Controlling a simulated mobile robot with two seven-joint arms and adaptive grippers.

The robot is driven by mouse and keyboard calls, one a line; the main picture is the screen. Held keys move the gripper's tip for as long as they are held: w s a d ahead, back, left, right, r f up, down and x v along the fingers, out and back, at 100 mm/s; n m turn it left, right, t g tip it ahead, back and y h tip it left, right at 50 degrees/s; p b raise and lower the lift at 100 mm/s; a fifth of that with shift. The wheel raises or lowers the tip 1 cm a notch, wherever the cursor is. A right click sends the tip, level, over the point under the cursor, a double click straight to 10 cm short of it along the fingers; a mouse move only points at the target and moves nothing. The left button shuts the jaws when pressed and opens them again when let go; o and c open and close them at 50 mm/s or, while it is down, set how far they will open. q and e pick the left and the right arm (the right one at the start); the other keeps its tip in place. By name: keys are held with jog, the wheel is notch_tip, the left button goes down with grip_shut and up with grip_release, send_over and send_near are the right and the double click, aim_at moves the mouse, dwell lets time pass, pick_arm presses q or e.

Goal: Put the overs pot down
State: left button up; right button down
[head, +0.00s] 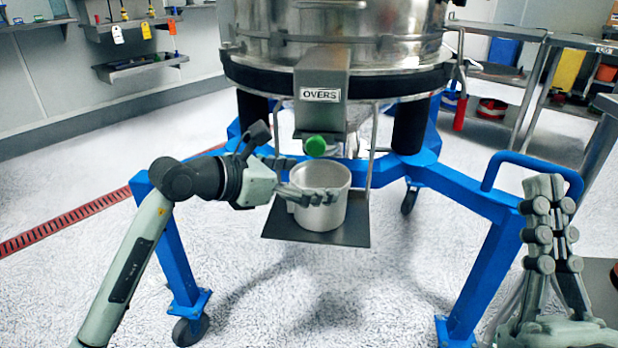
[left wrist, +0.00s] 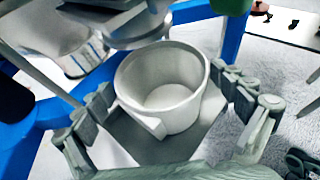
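The overs pot (head: 322,205), a light grey metal cup with a side handle, stands upright on a dark square shelf (head: 350,233) under the sifter's outlet marked OVERS (head: 320,92). In the left wrist view the pot (left wrist: 163,88) is empty inside, and its handle (left wrist: 143,120) points towards my gripper. My left gripper (head: 297,178) is open, with its fingers spread on either side of the pot; gaps show between fingers and wall in the left wrist view (left wrist: 168,105). My right gripper (head: 546,182) is at the far right, fingers upward and together, holding nothing visible.
The sifter's blue wheeled frame (head: 482,268) surrounds the shelf, with legs at left and right. A green knob (head: 316,146) sits on the outlet just above the pot. Thin metal rods hang beside the shelf. Open floor lies in front.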

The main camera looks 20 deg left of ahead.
pick_arm(q)
jog(key=shift+r, duration=0.1)
jog(key=shift+r, duration=0.15)
jog(key=v, duration=1.1)
jog(key=s+d+g+h, duration=0.2)
jog(key=s+d+h, duration=0.25)
jog(key=d, duration=0.35)
jog(key=s+d+r+n+t+h, duration=0.35)
jog(key=r+n+h, duration=0.2)
jog(key=n, duration=0.25)
jog(key=s+d+r+n+t+h, duration=0.2)
jog(key=s+d+r+n+h, duration=0.25)
jog(key=r+n, duration=0.2)
jog(key=w+f+n+t+y, duration=0.1)
jog(key=n+t+y, duration=0.4)
jog(key=n, duration=0.7)
jog(key=w+a+f+n+t+y, duration=0.1)
jog(key=w+n+t+y, duration=0.3)
jog(key=n+y, duration=0.5)
jog(key=f+n+t, duration=0.1)
jog(key=n, duration=0.3)
jog(key=shift+a+f, duration=0.2)
jog(key=shift+f, duration=0.05)
pick_arm(e)
jog(key=shift+w+a+f+g, duration=0.25)
jog(key=shift+w+f+g, duration=0.1)
jog(key=shift+g, duration=0.15)
